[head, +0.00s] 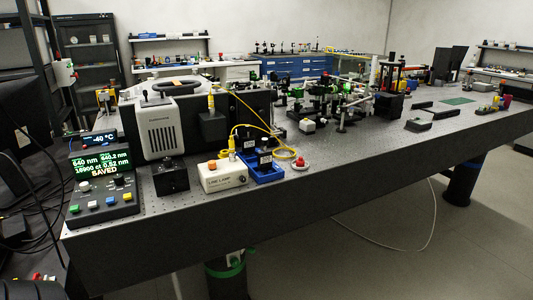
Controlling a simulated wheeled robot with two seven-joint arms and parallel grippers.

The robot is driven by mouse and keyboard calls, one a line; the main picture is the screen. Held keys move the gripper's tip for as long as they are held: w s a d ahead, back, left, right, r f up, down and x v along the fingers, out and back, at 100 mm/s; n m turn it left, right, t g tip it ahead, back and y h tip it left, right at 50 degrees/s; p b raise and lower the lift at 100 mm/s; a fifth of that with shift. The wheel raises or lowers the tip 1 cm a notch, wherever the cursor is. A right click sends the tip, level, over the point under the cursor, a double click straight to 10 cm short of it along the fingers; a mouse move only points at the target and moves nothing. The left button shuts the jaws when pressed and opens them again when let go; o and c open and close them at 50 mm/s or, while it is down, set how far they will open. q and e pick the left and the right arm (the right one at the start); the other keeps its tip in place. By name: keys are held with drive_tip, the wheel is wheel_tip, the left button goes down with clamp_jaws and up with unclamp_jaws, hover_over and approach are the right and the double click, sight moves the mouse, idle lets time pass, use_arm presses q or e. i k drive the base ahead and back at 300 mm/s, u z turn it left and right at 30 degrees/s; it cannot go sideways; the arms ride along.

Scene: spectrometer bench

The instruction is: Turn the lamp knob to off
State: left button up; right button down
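The lamp box (222,184), a small white box with "LINE LAMP" lettering on its front, stands near the front edge of the dark bench. A small orange-brown round part (213,165) sits on its top; it may be the knob, but its setting is too small to read. A yellow cable runs up behind the box. Neither of my grippers is in view.
A blue tray (267,178) with dark bottles stands right of the lamp box, and a red-topped button (300,163) beyond it. A black box (171,178) and a control console (104,200) reading "SAVED" stand left. The bench front right of the red button is clear.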

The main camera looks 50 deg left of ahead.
sight(212, 164)
drive_tip(key=i, duration=0.1)
drive_tip(key=u, duration=1.15)
